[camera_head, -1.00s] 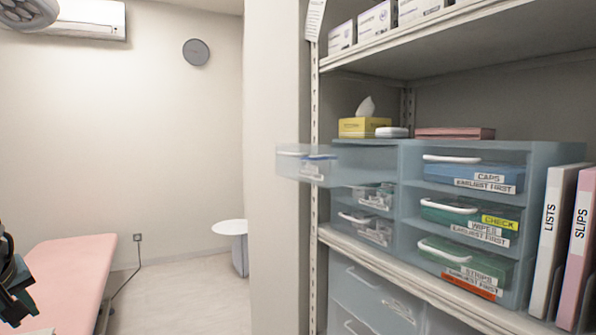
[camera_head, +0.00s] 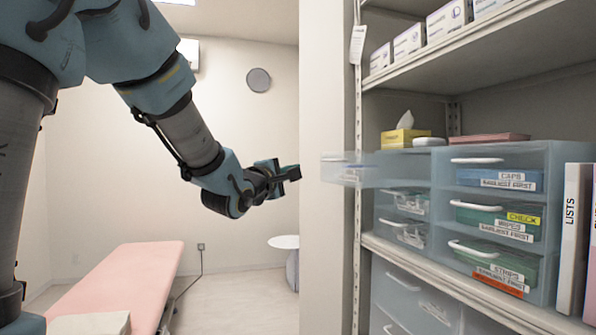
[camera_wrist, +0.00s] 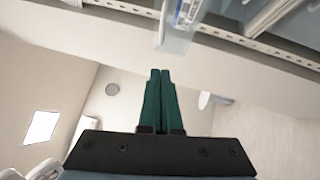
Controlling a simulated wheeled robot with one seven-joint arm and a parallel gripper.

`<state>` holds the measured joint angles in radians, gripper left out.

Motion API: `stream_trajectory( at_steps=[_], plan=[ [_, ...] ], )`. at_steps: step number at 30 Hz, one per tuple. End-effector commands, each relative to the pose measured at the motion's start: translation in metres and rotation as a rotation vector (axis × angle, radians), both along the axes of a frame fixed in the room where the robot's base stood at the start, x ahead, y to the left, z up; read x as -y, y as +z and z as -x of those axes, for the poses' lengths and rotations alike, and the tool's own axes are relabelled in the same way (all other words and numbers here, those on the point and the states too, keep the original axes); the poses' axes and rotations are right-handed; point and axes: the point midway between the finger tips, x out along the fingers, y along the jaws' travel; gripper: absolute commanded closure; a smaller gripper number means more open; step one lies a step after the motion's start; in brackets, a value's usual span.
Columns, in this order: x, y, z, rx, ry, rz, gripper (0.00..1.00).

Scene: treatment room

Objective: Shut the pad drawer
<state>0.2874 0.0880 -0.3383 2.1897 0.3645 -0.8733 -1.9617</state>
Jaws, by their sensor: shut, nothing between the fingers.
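A translucent blue drawer (camera_head: 343,171) sticks out to the left from the top of the left column of the shelf's drawer unit. It is the only drawer I see pulled out, so I take it as the pad drawer; its label cannot be read. My gripper (camera_head: 297,173) is shut and empty, a little left of the drawer's front at about its height, with a small gap showing. In the wrist view the closed green fingers (camera_wrist: 160,75) point toward the drawer's end (camera_wrist: 174,42) at the top.
Closed drawers labelled caps (camera_head: 498,176), wipes and strips fill the right column. A shelf upright (camera_head: 357,200) and a wall edge (camera_head: 327,240) stand close by the drawer. Binders (camera_head: 573,235) stand at right. A pink bed (camera_head: 125,285) and round white table (camera_head: 286,242) are at left.

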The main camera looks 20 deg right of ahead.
Motion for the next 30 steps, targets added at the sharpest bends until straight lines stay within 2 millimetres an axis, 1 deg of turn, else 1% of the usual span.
stream_trajectory(
  at_steps=[1, 10, 12, 15, 21, 30],
  plan=[
    [0.009, 0.003, -0.007, -0.003, -0.002, 0.000, 1.00],
    [0.056, 0.012, -0.045, -0.003, -0.001, 0.000, 1.00],
    [0.068, 0.015, -0.041, -0.002, -0.002, -0.001, 1.00],
    [0.079, 0.017, -0.039, -0.001, 0.000, -0.002, 1.00],
    [0.090, 0.017, -0.038, -0.001, 0.002, -0.002, 1.00],
    [0.091, 0.017, -0.038, 0.000, 0.003, -0.003, 1.00]
  ],
)
